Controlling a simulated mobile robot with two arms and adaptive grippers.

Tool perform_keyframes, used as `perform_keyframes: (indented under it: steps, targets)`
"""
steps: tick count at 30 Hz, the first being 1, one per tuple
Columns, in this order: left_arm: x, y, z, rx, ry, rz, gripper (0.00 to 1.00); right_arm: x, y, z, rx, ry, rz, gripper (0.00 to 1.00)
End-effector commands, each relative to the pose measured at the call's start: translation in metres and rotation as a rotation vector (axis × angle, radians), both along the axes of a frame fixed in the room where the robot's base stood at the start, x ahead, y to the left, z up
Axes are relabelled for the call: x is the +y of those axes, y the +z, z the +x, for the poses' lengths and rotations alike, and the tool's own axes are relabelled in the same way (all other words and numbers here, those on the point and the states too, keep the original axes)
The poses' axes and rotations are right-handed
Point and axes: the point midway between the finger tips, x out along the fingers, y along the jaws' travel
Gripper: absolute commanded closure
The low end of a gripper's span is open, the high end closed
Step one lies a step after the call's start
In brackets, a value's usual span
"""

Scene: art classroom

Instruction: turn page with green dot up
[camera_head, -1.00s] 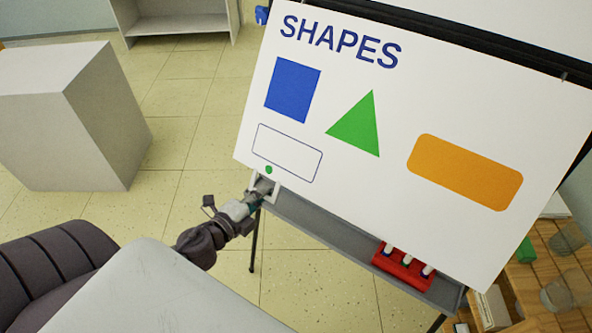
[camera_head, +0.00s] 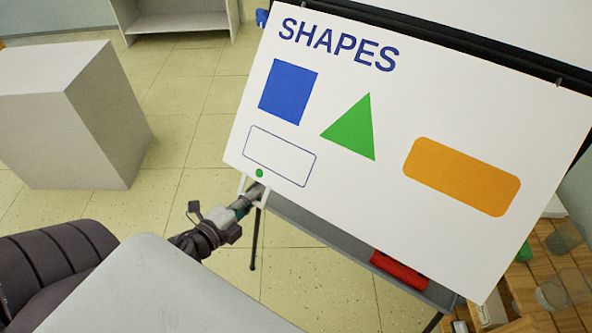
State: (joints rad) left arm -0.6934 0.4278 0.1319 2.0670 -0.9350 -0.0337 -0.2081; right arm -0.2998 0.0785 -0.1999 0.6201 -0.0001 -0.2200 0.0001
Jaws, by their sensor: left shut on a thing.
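A flip-chart page (camera_head: 360,190) titled SHAPES hangs on an easel, with a blue square, a green triangle and an orange rounded bar. An outlined empty box sits at its lower left. The small green dot (camera_head: 259,173) lies just below that box, near the page's lower left corner. My left gripper (camera_head: 253,189) is at the bottom edge right below the green dot, shut on the page's edge there. The page's lower edge stands out from the easel. My right gripper is not in view.
The easel's grey tray (camera_head: 320,238) runs below the page, with a red marker holder (camera_head: 400,269) partly covered by the page. A wooden shelf (camera_head: 555,285) with jars stands at lower right. A white block (camera_head: 70,115) stands at left on the open tiled floor.

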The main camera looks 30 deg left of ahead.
Motion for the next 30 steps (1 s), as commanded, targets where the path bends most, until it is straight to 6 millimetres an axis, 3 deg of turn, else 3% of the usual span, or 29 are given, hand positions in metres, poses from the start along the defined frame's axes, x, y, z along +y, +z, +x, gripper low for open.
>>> perform_keyframes:
  steps: [1, 19, 30]
  targets:
    - [0.001, 0.011, -0.001, -0.011, 0.001, 0.003, 1.00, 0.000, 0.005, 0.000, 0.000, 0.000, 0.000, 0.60]
    - [0.003, 0.047, -0.041, -0.013, 0.000, 0.004, 1.00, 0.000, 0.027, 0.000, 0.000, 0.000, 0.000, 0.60]
    - [0.003, 0.051, -0.050, -0.010, -0.004, 0.003, 1.00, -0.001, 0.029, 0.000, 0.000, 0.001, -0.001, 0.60]
